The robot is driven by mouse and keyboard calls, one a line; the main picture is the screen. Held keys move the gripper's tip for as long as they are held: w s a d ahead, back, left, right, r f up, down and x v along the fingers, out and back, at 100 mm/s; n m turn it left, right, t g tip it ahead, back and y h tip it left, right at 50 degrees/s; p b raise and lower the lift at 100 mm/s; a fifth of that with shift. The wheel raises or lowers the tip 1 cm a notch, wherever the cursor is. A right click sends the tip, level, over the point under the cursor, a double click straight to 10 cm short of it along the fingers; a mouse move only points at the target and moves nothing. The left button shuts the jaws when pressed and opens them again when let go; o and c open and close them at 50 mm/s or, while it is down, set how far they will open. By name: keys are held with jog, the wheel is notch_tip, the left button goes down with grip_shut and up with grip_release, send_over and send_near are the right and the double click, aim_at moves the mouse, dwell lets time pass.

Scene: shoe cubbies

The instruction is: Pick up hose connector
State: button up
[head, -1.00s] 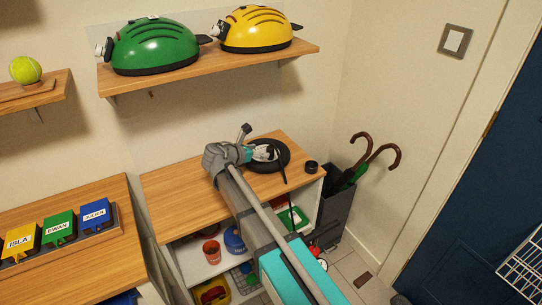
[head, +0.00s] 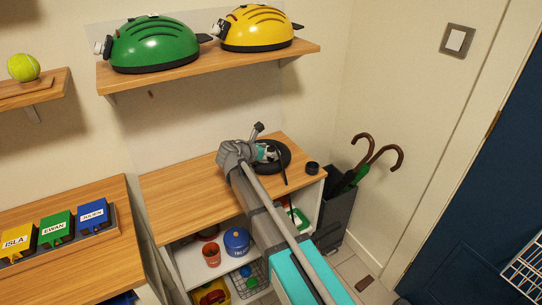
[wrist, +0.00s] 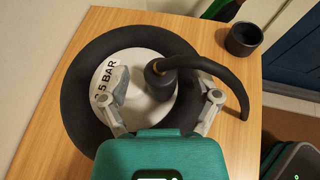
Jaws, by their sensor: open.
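A black hose connector (wrist: 162,76) with a collar and a curved black hose stands over the white centre of a round black disc (wrist: 80,80). The white part reads "5 BAR". My gripper (wrist: 157,74) is open, with one finger on each side of the connector; I cannot tell whether either finger touches it. In the head view my gripper (head: 264,152) is above the disc (head: 283,165) on the wooden cabinet top, and my arm hides much of it. The hose curves down to the right past the right finger.
A small black cup (head: 312,168) stands on the cabinet top (head: 190,188) right of the disc; the top is clear on the left. A dark bin with umbrellas (head: 337,205) stands to the right. A shelf (head: 215,62) with green and yellow helmets hangs above.

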jog(key=shift+w+d+f, duration=0.15)
jog(key=shift+w+d, duration=0.05)
jog(key=shift+w, duration=0.05)
dwell(0.4)
grip_shut()
jog(key=shift+r, duration=0.2)
dwell(0.3)
notch_tip(320, 180, up, 2)
jog(key=shift+p, duration=1.15)
jog(key=s+d+r+p, duration=0.3)
jog(key=s+r+p, duration=0.7)
jog(key=s, duration=0.3)
jog(key=shift+s+r+p, duration=0.35)
